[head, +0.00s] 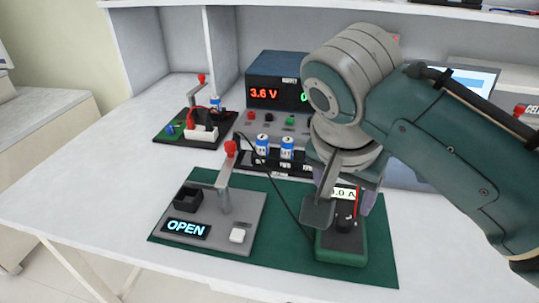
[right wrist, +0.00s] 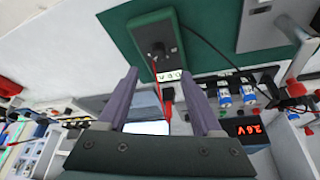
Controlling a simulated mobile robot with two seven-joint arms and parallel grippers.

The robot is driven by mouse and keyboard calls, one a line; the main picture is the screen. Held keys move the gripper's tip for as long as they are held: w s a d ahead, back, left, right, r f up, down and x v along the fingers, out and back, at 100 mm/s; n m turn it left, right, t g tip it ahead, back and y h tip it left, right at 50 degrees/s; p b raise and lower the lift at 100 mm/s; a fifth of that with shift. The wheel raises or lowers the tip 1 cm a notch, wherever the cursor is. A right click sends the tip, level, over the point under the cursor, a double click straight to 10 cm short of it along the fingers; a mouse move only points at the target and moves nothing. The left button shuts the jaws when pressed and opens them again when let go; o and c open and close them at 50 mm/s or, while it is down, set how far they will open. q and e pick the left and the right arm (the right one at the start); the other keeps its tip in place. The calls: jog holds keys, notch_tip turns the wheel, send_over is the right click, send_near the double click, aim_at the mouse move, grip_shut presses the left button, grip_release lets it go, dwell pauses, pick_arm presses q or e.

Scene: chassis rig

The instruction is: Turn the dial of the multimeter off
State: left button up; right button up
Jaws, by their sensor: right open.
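The multimeter (head: 341,247) is a green-cased box with a dark face, lying on the green mat at its right part. Its round black dial (head: 345,222) shows below the small display (head: 344,193), which reads about "0.0 A" and is partly covered by my gripper. My right gripper (head: 341,208) is open and empty, hanging down over the multimeter's display end. In the right wrist view the multimeter (right wrist: 148,28) and its dial (right wrist: 158,49) lie ahead, past the two spread purple fingers (right wrist: 161,78). No contact with the dial can be made out. My left gripper is not in view.
A red lead (right wrist: 157,72) and a black cable (head: 283,190) run near the multimeter. A grey fixture (head: 254,212) with an "OPEN" display and red-knobbed lever stands left on the green mat (head: 382,262). Battery cells (head: 262,145) and a power supply (head: 277,80) reading 3.6 V stand behind.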

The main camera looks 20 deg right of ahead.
aim_at(344, 220)
jog(key=b+x, duration=0.3)
jog(key=x, duration=0.6)
jog(key=shift+s+d+f, duration=0.1)
jog(key=shift+d+f, duration=0.05)
jog(key=shift+f, duration=0.15)
grip_shut()
